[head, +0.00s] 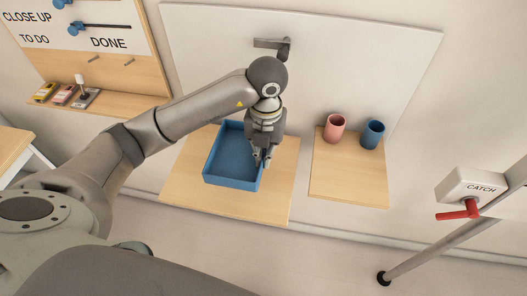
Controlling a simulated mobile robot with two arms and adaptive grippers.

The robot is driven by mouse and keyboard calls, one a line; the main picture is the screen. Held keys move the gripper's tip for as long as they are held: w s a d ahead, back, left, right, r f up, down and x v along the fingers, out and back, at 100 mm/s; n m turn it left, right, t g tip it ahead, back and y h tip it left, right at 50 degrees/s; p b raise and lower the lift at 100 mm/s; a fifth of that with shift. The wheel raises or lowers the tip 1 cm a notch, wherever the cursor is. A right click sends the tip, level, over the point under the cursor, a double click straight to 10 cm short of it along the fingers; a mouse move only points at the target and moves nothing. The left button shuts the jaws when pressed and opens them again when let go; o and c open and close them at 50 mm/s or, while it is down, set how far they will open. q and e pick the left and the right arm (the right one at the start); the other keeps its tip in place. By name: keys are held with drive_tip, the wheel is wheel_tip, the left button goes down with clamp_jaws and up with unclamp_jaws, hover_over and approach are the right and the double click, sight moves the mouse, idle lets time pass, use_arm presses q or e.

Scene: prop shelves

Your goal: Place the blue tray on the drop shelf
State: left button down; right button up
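The blue tray (232,184) is an open, shallow box in the middle of the head view. It appears over a light wooden shelf (270,207); I cannot tell whether it rests on the board or is slightly above it. My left gripper (261,163) reaches down from above at the tray's right wall, its fingers close to the rim. The gripper hides part of that wall and the far right corner. Whether the fingers are closed on the wall is not clear. My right gripper is out of view. No shelf carries a readable drop label.
A smaller wooden shelf (348,190) at right holds a pink cup (334,128) and a blue cup (372,134). A grey handle (272,44) sticks out of the white panel. A CATCH box (470,187) with a red lever stands far right. A pegboard with a small ledge is upper left.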

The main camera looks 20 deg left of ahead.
use_arm(q)
drive_tip(key=w+f, duration=0.2)
drive_tip(key=w+a+f+p, duration=0.1)
drive_tip(key=w+f, duration=0.1)
drive_tip(key=w+a+f+p, duration=0.1)
drive_tip(key=w+f, duration=0.1)
drive_tip(key=shift+w+f, duration=0.25)
drive_tip(key=shift+f, duration=0.15)
wheel_tip(320, 180, down, 2)
drive_tip(key=shift+f+p, duration=0.1)
drive_tip(key=shift+p, duration=0.85)
drive_tip(key=shift+f, duration=0.4)
drive_tip(key=shift+f, duration=0.15)
drive_tip(key=c, duration=2.1)
unclamp_jaws()
drive_tip(key=o, duration=0.5)
drive_tip(key=shift+c, duration=0.2)
